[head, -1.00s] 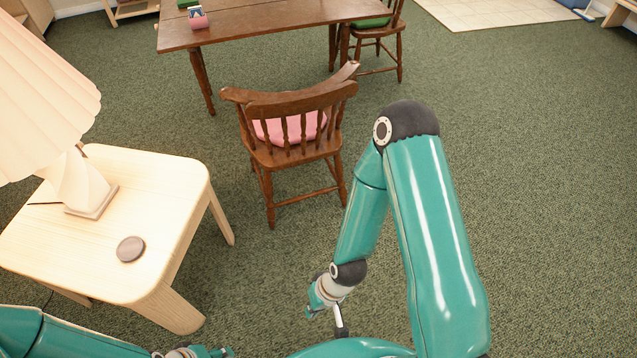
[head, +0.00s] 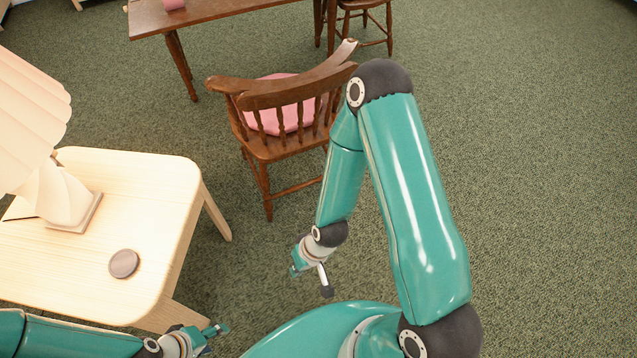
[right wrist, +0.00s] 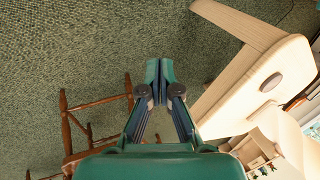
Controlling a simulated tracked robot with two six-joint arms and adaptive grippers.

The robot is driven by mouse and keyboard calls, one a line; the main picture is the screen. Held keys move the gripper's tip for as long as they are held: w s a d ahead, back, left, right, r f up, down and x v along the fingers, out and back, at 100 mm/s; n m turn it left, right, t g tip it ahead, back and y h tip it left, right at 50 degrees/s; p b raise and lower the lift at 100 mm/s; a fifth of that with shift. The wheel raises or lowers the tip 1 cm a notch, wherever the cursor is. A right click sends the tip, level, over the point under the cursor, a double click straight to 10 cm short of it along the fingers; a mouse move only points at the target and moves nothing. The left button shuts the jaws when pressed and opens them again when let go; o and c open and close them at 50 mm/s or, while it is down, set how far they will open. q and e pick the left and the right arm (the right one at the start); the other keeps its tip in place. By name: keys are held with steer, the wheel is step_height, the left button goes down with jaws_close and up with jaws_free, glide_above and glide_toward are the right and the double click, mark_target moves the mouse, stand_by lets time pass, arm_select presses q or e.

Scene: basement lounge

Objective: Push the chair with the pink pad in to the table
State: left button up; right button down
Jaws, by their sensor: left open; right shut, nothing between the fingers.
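The brown wooden chair (head: 267,150) with the pink pad (head: 292,119) stands in the middle of the head view, its back toward me. It faces the wooden table (head: 225,12), with carpet visible between them. My right gripper (head: 293,271) is shut and empty, low in front of the chair and apart from it; my right arm hides part of the chair's right side. In the right wrist view the shut fingers (right wrist: 160,72) show above the carpet, with chair rails (right wrist: 98,103) at left. My left gripper (head: 217,337) is open and empty at the bottom, beside the side table.
A pale side table (head: 165,215) with a lamp (head: 35,150) and a dark round disc (head: 124,263) stands at left, close to my left arm. Another wooden chair (head: 372,22) is at the far table end. Carpet at right is open.

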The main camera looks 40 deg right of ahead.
steer(key=w+d+f+t+h+b, duration=0.1)
steer(key=w+d+f+t+b, duration=0.2)
steer(key=w+d+f+b, duration=0.35)
steer(key=w+d+f+t+h+b, duration=0.1)
steer(key=w+d+f+t+b, duration=0.15)
steer(key=w+f+b, duration=0.65)
steer(key=w+d+f+t+h+b, duration=0.25)
steer(key=w+d+b, duration=0.35)
steer(key=d+b, duration=0.3)
steer(key=w+d+f+t+h+b, duration=0.1)
steer(key=w+d+t+h+b, duration=0.15)
steer(key=w+d+b, duration=0.5)
arm_select(q)
step_height(320, 180, down, 37)
steer(key=b, duration=0.3)
arm_select(e)
steer(key=w+d, duration=0.3)
steer(key=w, duration=0.6)
steer(key=shift+w+d+t, duration=0.15)
steer(key=shift+w+t, duration=0.1)
steer(key=shift+t, duration=0.2)
arm_select(q)
steer(key=shift+r, duration=0.15)
arm_select(e)
steer(key=shift+r, duration=0.1)
